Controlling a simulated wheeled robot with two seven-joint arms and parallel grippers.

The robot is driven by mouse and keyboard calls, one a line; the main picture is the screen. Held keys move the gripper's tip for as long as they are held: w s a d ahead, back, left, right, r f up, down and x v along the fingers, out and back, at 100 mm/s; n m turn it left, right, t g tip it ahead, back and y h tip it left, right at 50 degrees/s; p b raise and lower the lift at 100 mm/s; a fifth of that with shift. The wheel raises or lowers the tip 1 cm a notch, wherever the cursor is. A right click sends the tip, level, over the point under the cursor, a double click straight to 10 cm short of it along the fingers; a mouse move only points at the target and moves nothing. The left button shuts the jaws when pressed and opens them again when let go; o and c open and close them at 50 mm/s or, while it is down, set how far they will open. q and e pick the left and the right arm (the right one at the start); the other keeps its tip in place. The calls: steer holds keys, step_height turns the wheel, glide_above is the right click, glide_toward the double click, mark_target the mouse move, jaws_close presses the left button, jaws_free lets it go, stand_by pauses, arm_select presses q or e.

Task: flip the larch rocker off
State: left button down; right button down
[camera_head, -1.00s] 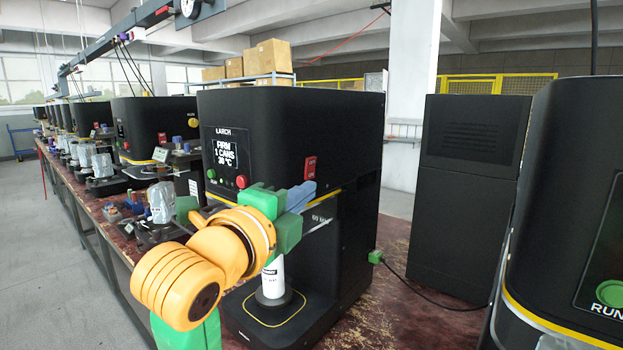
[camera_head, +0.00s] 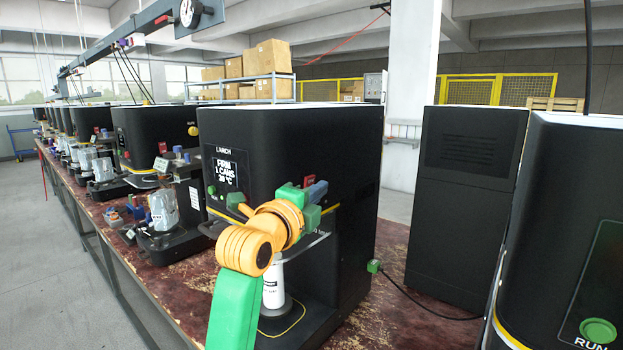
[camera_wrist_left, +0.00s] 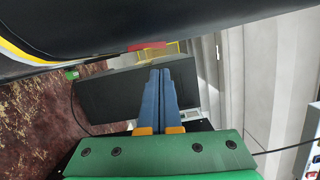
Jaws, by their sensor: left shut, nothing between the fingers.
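The larch machine (camera_head: 285,135) is a black box with a lit screen and the name LARCH on its front. Its red rocker (camera_head: 309,181) sits on the side face, partly hidden behind my left gripper. My left gripper (camera_head: 318,190) has blue fingers, shut and empty, close beside the rocker. In the left wrist view the fingers (camera_wrist_left: 160,76) point toward the machine's dark side, and the red rocker (camera_wrist_left: 147,46) shows just past their tips. I cannot tell whether they touch it, or which way the rocker is tipped. My right gripper is not in view.
A white can (camera_head: 273,285) stands on the machine's lower plate, below my left arm. A black cabinet (camera_head: 462,200) stands to the right, with a cable on the table (camera_head: 385,310). Another machine with a green RUN button (camera_head: 598,330) is at the right edge.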

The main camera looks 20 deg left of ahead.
arm_select(q)
steer(key=shift+w+a+r, duration=0.1)
steer(key=shift+w+a, duration=0.1)
steer(key=shift+a, duration=0.65)
